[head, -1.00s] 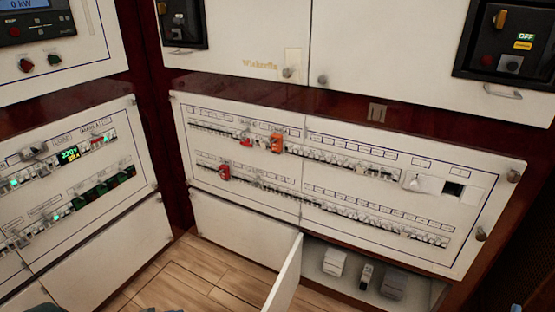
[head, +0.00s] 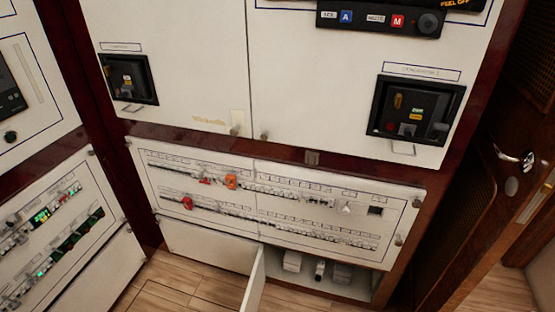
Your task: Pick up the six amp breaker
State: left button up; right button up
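Three small units sit in the open lower compartment (head: 362,290) of the breaker cabinet: a pale one (head: 292,261) at the left, a narrow one (head: 320,268) in the middle and a greyer one (head: 342,273) at the right. The narrow one looks like a single breaker. No rating can be read, so I cannot tell whether any is the six amp breaker. Two long breaker rows run across the white panel (head: 400,240) above, with red and orange pieces (head: 231,182) among them. Neither of my grippers is in view.
The compartment's white door (head: 256,282) stands open, jutting toward me at its left side. Another breaker panel (head: 50,235) stands at the left. A dark wooden door with a metal handle (head: 514,157) is at the right. Wooden floor (head: 180,290) shows in front.

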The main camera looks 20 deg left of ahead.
aim_at(320, 267)
jog(key=k+j, duration=0.15)
jog(key=j, duration=0.15)
jog(key=k+j+z, duration=0.15)
jog(key=j, duration=0.2)
jog(key=j+z, duration=0.1)
jog(key=j, duration=0.7)
jog(key=j+z, duration=0.15)
jog(key=j, duration=0.65)
jog(key=k, duration=0.05)
